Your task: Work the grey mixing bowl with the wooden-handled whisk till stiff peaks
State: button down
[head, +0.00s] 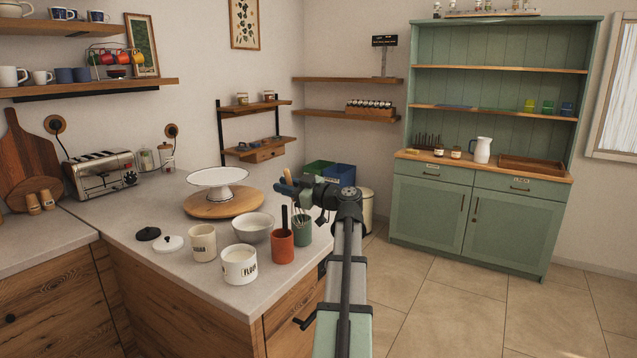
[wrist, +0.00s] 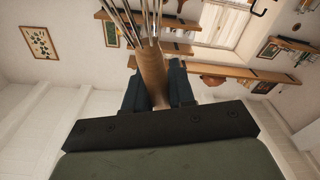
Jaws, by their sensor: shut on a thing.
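The grey mixing bowl (head: 251,236) stands on the near counter, and its inside looks empty from here. My gripper (head: 291,188) is above and behind the green crock (head: 303,232), to the right of the bowl. In the wrist view, my gripper (wrist: 158,88) is shut on the wooden handle of the whisk (wrist: 152,70), with dark fingers on both sides. The whisk's metal wires run out of the top of that view. In the head view the whisk is small beside the gripper, and I cannot tell whether its wires are clear of the crock.
A red crock (head: 280,250) with a dark-handled tool stands between bowl and green crock. A flour canister (head: 239,265), a cream canister (head: 203,244) and lids (head: 169,243) are left of them. A white cake stand (head: 217,178) is behind the bowl. The counter's front left is clear.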

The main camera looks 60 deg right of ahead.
jog(key=w+a+f+n+y, duration=0.1)
jog(key=w+a+f+y, duration=0.1)
jog(key=w, duration=1)
jog(key=w+a+f+n+y, duration=0.1)
jog(key=w+a, duration=0.1)
jog(key=w, duration=0.9)
jog(key=w+d+r+m+h, duration=0.2)
jog(key=w+d+m+h, duration=0.2)
jog(key=d+h, duration=0.55)
notch_tip(320, 180, down, 12)
jog(key=d+t+y, duration=0.1)
jog(key=shift+y, duration=0.35)
jog(key=shift+d+f, duration=0.1)
